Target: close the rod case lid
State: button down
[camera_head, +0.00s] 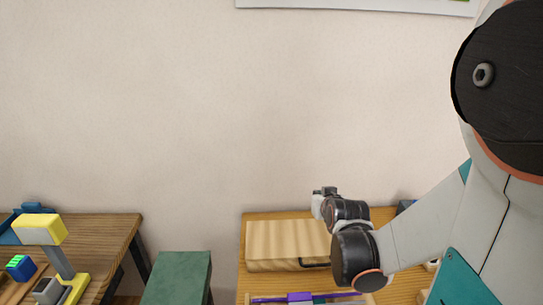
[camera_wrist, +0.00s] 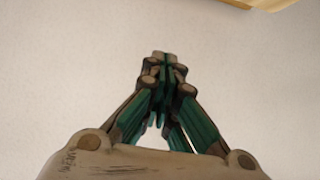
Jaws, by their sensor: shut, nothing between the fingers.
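A pale wooden case (camera_head: 283,242) with a striped top lies on the wooden table, left of my arm. Its top looks flat and level, and a dark handle-like bar (camera_head: 316,266) shows at its front right. Whether this top is a fully shut lid I cannot tell; my arm hides its right part. My gripper (camera_head: 325,191) is above the case's back right area, apart from it. In the wrist view my gripper (camera_wrist: 164,62) has its fingertips together, with nothing between them, against the pale wall.
A tray (camera_head: 247,299) with purple rods (camera_head: 300,297) is cut off at the bottom edge. A green block-like stand (camera_head: 179,277) is left of the table (camera_head: 258,215). A second table (camera_head: 115,226) at far left holds a yellow-topped device (camera_head: 40,229).

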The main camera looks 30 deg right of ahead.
jog(key=w+d+r+g+y+p, duration=0.1)
jog(key=w+d+r+g+p, duration=0.2)
jog(key=w, duration=0.5)
jog(key=shift+w+d+r+p, duration=0.3)
jog(key=shift+d+p, duration=0.3)
jog(key=shift+p, duration=0.65)
jog(key=shift+a, duration=0.1)
